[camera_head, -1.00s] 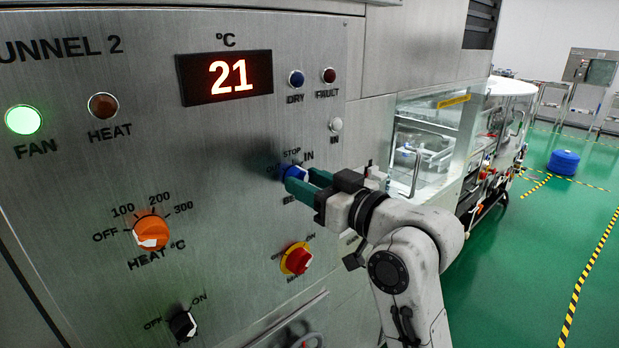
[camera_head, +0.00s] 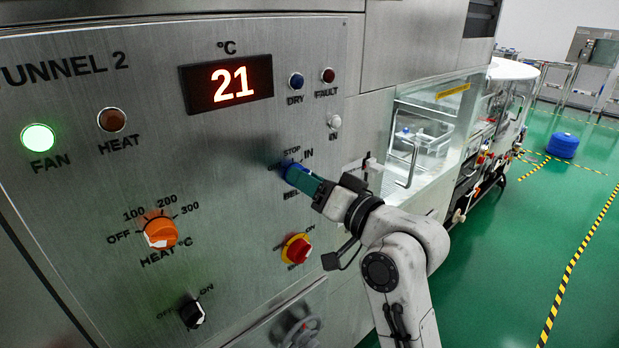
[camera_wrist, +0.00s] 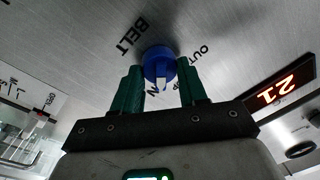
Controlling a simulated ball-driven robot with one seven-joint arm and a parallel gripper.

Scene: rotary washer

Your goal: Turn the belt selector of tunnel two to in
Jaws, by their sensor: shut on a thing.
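The blue belt selector (camera_head: 286,166) is a round knob on the steel panel marked TUNNEL 2. STOP is printed above it and IN to its right; the BELT label below is partly covered by my gripper. My gripper (camera_head: 293,172) has its green fingers at the knob. In the wrist view, the selector (camera_wrist: 158,58) sits between the two fingertips of my gripper (camera_wrist: 160,72), which is shut on it. The knob's white pointer faces the side with the IN label, near it; the exact setting is hard to read.
The orange heat knob (camera_head: 161,231), the red-and-yellow switch (camera_head: 297,249) and a black switch (camera_head: 192,314) are on the same panel. The display (camera_head: 227,83) reads 21. The green FAN lamp (camera_head: 38,138) is lit; the IN lamp (camera_head: 334,122) looks unlit. Open green floor lies right.

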